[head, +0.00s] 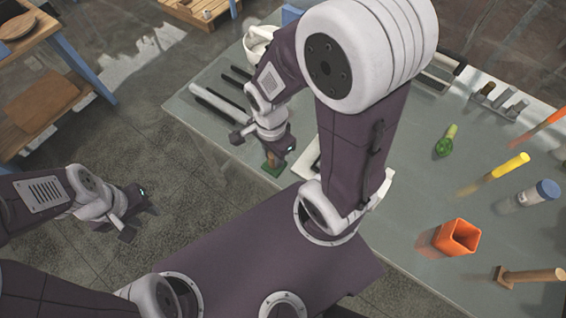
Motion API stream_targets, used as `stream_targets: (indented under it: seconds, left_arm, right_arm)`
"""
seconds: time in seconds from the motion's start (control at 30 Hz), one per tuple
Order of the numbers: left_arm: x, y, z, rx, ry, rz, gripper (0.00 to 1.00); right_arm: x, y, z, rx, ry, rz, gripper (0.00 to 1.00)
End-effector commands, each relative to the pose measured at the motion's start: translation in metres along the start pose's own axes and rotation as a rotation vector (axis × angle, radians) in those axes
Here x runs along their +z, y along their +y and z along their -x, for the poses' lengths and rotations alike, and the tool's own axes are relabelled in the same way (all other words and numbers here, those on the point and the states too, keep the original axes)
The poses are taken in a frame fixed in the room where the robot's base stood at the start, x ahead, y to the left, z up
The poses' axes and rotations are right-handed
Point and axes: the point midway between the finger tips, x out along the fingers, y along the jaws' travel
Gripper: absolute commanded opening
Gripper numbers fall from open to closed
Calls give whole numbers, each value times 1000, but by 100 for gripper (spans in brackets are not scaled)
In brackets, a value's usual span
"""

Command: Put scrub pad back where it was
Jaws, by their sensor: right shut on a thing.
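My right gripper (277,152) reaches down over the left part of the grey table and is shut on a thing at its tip. A small green piece with a brown part, which looks like the scrub pad (271,168), shows just below the jaws near the table's front edge. The gripper hides part of it, and I cannot tell whether it touches the tabletop. My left gripper (141,208) hangs over the floor at left, away from the table, with nothing visible in it. Its jaw gap is not clear.
The grey table (400,215) holds dark rods (237,77), a white container (258,40), a green tool (445,145), a yellow cylinder (510,166), an orange cup (458,236), a blue-capped bottle (540,193) and a wooden piece (532,276). My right arm covers its middle. A wooden bench (45,105) stands far left.

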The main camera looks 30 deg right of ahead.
Motion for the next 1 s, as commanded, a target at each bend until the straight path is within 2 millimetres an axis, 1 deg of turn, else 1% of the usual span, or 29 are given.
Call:
stream_targets:
  seconds: [0.03, 0.13, 0.27, 0.37, 0.5, 0.53, 0.57, 0.6, 0.8, 0.9, 1.0]
  left_arm:
    - [1, 0, -11, 0, 1, 0, 36]
    - [1, 0, -16, 0, 1, 0, 36]
    - [1, 0, -16, 0, 1, 0, 36]
    - [0, 0, -4, 0, 1, 0, 36]
    - [-3, 1, 29, 0, 1, 0, 36]
    - [-4, 1, 35, 0, 1, 0, 36]
    - [-4, 1, 34, 0, 2, 0, 36]
    - [-4, 1, 29, 0, 2, 0, 36]
    - [-4, 1, 39, 0, 1, 0, 36]
    - [-5, 1, 42, 0, 1, 0, 36]
    - [-5, 1, 42, 0, 1, 0, 36]
  right_arm:
    - [0, -2, -8, -6, 1, -2, 0]
    - [-1, -5, -9, -4, 1, -3, 0]
    - [-1, -5, -9, -3, 2, -4, 0]
    - [-4, -8, -6, 1, 2, -5, 0]
    - [-14, -18, -8, 8, 1, -6, 0]
    - [-16, -20, -11, 8, 0, -6, 0]
    - [-20, -26, -20, 6, 0, -8, 0]
    - [-28, -36, -33, 3, 1, -9, 0]
    - [-61, -78, -64, -1, 1, -6, 0]
    - [-71, -90, -74, -3, 2, -5, 0]
    - [-75, -95, -78, -3, 2, -4, 0]
